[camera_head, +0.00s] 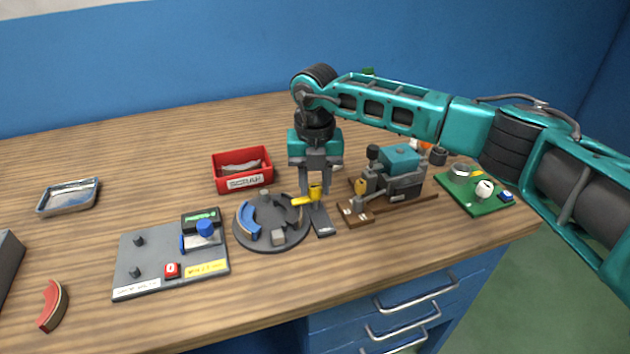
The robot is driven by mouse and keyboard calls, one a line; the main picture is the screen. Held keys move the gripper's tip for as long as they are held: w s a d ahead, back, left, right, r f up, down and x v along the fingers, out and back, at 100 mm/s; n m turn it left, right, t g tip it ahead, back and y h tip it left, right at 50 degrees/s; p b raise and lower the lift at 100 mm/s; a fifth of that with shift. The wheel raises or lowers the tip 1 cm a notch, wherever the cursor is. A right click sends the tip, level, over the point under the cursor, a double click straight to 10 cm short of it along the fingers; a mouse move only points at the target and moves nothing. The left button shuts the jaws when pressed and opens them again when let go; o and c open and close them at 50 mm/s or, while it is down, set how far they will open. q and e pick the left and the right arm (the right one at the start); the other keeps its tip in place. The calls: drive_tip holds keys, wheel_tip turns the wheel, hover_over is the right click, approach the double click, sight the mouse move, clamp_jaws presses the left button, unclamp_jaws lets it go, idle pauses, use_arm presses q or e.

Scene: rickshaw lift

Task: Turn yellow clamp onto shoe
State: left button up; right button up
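The yellow clamp (300,201) stands at the right edge of a dark round plate (271,247), its arm pointing left over the plate. A blue curved shoe (246,222) lies on the left side of this plate. A grey shoe-like piece is partly visible at the plate's right side, near the clamp. My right gripper (315,193) points straight down over the clamp, its two fingers apart on either side of the yellow knob. Contact with the knob is too small to tell. My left gripper is not in view.
A red scrap bin (243,182) stands behind the plate. A grey panel (150,262) with a blue knob lies left, near a loose red curved shoe (53,306). A teal machine (399,165) on a wooden base stands close right. A metal tray (69,197) is far left.

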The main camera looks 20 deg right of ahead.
sight(315, 187)
drive_tip(key=o, duration=0.3)
drive_tip(key=shift+o, duration=0.2)
wheel_tip(315, 187, up, 13)
idle(0.3)
drive_tip(key=shift+f, duration=0.1)
